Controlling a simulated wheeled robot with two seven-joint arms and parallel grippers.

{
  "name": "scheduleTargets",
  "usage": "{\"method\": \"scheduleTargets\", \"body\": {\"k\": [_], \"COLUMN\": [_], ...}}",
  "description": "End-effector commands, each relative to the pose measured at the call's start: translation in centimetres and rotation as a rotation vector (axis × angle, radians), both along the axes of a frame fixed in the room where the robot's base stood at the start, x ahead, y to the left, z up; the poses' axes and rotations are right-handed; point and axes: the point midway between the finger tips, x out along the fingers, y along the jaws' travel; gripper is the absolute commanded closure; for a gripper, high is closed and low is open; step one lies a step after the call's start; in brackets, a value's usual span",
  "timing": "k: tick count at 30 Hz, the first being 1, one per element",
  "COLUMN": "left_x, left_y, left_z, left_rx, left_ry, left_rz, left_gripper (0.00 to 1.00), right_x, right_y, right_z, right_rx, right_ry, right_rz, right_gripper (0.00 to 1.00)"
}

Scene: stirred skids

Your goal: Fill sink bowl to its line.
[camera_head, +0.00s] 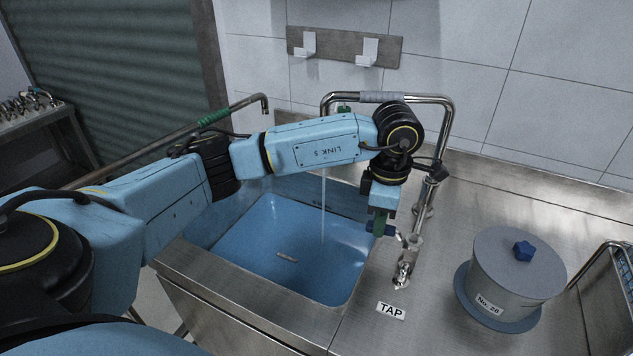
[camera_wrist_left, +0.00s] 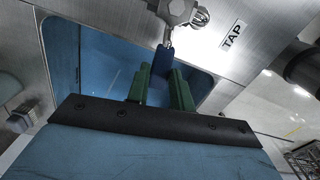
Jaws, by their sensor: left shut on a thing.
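The blue sink bowl (camera_head: 255,247) is set in the steel counter, and its wall also shows in the left wrist view (camera_wrist_left: 98,62). A thin water stream (camera_head: 323,205) falls into it. I cannot make out a fill line or the water level clearly. The steel tap (camera_head: 404,265) stands at the bowl's right edge, behind the TAP label (camera_head: 391,311). My left gripper (camera_head: 380,224) reaches down beside the tap. In the left wrist view its green fingers (camera_wrist_left: 161,88) are shut on the tap's blue lever (camera_wrist_left: 163,60). My right gripper is out of view.
A grey lidded pot (camera_head: 513,275) with a blue knob stands on the counter to the right, with a wire rack (camera_head: 614,285) beyond it. A hook rail (camera_head: 345,47) is on the tiled wall. A side table (camera_head: 38,130) holds metal parts at far left.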

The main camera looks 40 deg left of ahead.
Motion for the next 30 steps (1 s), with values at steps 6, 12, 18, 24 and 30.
{"method": "scheduleTargets", "body": {"k": [6, 12, 18, 24, 30], "left_x": [0.0, 0.1, 1.3, 1.9, 2.0], "left_y": [0.0, 0.0, 0.4, 0.6, 0.6], "left_z": [-0.1, -0.1, -0.3, 0.0, 0.1], "left_rx": [-0.001, 0.0, 0.001, 0.002, 0.002], "left_ry": [0.002, 0.001, -0.001, -0.004, -0.009], "left_rz": [-0.002, -0.019, -0.178, -0.263, -0.259], "left_gripper": [0.97, 0.97, 0.97, 0.97, 0.7], "right_x": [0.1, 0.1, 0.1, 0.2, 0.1], "right_y": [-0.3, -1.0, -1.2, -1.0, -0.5], "right_z": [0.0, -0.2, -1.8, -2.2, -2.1], "right_rx": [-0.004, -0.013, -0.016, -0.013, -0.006], "right_ry": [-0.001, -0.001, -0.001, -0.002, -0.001], "right_rz": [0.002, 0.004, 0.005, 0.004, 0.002], "right_gripper": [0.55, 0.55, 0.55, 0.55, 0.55]}}
